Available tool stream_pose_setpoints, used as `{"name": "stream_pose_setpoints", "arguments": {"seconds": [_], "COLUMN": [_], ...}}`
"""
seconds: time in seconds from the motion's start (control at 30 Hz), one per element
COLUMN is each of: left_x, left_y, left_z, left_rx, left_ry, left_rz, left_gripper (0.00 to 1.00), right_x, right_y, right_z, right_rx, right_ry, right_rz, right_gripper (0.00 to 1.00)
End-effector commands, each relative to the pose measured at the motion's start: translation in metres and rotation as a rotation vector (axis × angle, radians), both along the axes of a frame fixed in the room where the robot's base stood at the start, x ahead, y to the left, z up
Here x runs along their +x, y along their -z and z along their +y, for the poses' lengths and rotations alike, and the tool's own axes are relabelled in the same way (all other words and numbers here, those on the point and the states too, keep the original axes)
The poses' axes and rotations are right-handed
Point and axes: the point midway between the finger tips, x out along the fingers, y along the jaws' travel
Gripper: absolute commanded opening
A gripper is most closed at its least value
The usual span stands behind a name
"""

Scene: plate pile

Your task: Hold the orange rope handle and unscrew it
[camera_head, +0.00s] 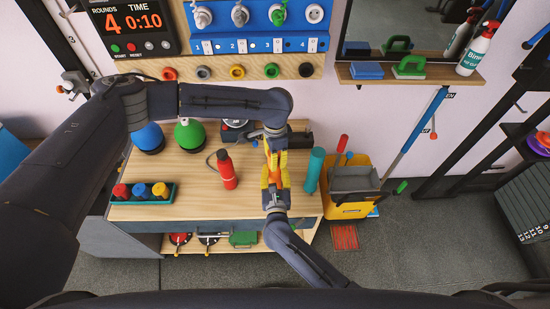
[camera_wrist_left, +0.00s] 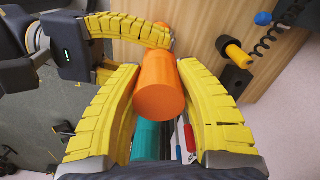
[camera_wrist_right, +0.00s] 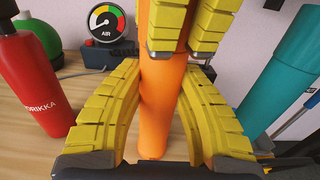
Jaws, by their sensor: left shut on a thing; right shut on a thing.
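The orange handle (camera_wrist_right: 158,105) stands roughly upright over the wooden bench, between my two grippers. Its orange end (camera_wrist_left: 158,88) faces the left wrist camera. My left gripper (camera_head: 273,145) comes from the wall side and is shut on the handle's upper part; its yellow fingers also show at the top of the right wrist view. My right gripper (camera_head: 274,190) comes from the front and is shut on the handle lower down, with yellow fingers on both sides of it (camera_wrist_right: 158,120). The fingers hide much of the handle, and no rope is visible.
A red bottle (camera_head: 227,170) stands left of the grippers and a teal cylinder (camera_head: 314,170) close to their right. A gauge box (camera_wrist_right: 107,40) is behind. A yellow mop bucket (camera_head: 350,208) stands beside the bench (camera_head: 180,212). The bench front is mostly clear.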

Motion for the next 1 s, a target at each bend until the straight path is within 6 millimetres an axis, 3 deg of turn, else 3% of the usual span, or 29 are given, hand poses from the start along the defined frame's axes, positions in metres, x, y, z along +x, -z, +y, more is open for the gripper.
{"name": "stream_pose_setpoints", "arguments": {"seconds": [0.63, 0.8, 1.0], "left_x": [0.0004, 0.0004, 0.0004], "left_y": [-0.0007, -0.0009, -0.0008], "left_z": [0.0014, 0.0014, 0.0015], "left_rx": [0.009, 0.01, 0.01], "left_ry": [-0.996, -1.151, -1.167], "left_rz": [-0.001, 0.001, 0.001], "left_gripper": [0.0, 0.0, 0.0], "right_x": [0.0001, 0.0, 0.0], "right_y": [0.0003, 0.0003, 0.0003], "right_z": [-0.0003, -0.0002, -0.0002], "right_rx": [-0.001, -0.001, -0.001], "right_ry": [0.0, 0.0, 0.0], "right_rz": [0.0, 0.0, 0.0], "right_gripper": [0.0, 0.0, 0.0]}}
